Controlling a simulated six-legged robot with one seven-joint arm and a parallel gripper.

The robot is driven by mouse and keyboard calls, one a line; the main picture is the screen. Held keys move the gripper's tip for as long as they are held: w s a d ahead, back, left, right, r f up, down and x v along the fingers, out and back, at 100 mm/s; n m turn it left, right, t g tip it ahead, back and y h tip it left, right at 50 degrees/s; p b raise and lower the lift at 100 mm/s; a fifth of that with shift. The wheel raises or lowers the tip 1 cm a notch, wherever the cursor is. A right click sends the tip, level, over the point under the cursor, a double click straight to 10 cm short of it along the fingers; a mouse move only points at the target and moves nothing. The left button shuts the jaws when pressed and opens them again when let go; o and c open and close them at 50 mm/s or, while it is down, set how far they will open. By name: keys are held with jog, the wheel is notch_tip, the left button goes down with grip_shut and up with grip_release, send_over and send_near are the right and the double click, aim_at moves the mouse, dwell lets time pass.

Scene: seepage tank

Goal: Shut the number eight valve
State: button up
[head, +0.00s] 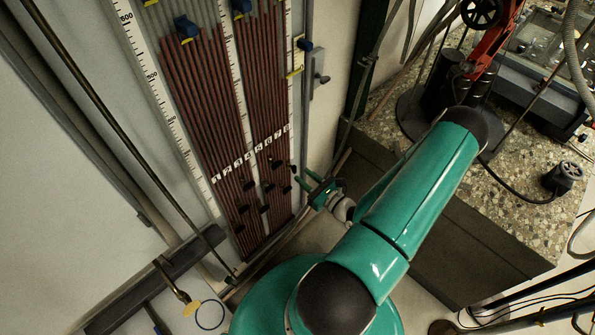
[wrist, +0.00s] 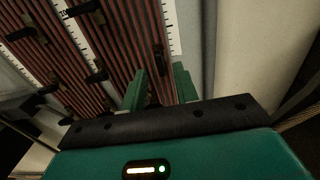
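A panel of dark red manometer tubes (head: 205,100) stands on the left, with white number tags (head: 248,155) across it and small black valves (head: 265,208) below them. The eight tag (head: 285,128) appears to be rightmost. My green gripper (head: 308,181) is at the panel's lower right edge, its fingers apart and pointing at the tubes. In the wrist view my gripper (wrist: 160,70) is open and empty.
White scales (head: 275,60) run between and beside the tubes. More black valves (wrist: 95,76) sit to the left in the wrist view. A grey switch box (head: 318,75) is on the wall above my gripper. A speckled counter (head: 515,205) with equipment is on the right.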

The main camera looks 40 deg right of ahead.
aim_at(294, 169)
jog(key=shift+w, duration=1.95)
grip_shut()
jog(key=shift+m, duration=0.4)
jog(key=m, duration=1.8)
jog(key=shift+d+f, duration=0.15)
jog(key=shift+f, duration=0.05)
jog(key=shift+m, duration=0.3)
